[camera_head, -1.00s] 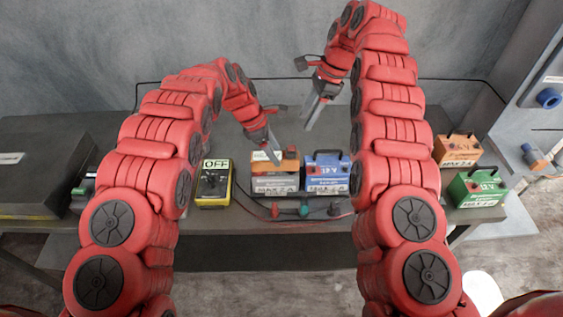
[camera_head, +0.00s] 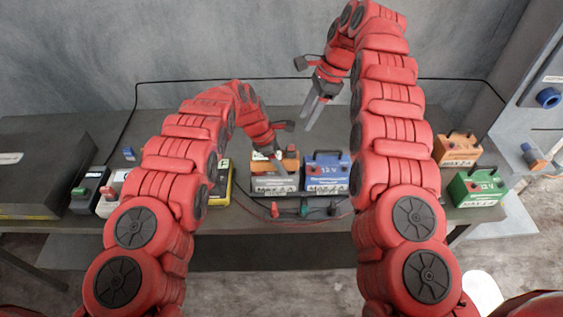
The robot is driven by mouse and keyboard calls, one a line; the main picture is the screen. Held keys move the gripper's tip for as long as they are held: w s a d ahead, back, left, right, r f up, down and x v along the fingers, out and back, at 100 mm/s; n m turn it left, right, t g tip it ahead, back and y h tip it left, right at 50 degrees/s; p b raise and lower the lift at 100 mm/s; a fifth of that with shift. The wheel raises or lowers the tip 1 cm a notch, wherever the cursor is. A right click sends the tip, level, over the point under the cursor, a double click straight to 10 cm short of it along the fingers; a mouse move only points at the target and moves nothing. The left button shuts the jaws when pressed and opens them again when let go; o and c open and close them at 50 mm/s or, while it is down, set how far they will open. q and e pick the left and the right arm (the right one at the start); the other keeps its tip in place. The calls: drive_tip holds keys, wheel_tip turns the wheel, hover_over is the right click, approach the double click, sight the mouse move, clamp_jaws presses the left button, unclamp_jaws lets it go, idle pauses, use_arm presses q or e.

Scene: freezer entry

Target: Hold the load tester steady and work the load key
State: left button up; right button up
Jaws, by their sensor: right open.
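The yellow and black tester box (camera_head: 229,187), which showed an OFF display a second ago, stands left of the batteries. My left arm now hides most of it, including its display. My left gripper (camera_head: 279,166) is low over the orange-topped battery unit (camera_head: 290,157). Its fingers point down, and I cannot tell whether they are open, shut or touching the unit. My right gripper (camera_head: 317,112) is open and empty. It hangs above the bench behind the blue 12 V battery (camera_head: 327,171).
Red and green connectors (camera_head: 304,208) lie at the bench front. An orange battery (camera_head: 458,149) and a green 12 V battery (camera_head: 477,186) stand at right. A dark case (camera_head: 35,180) and a small box with a green button (camera_head: 80,192) stand at left.

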clamp_jaws()
idle(0.3)
idle(1.6)
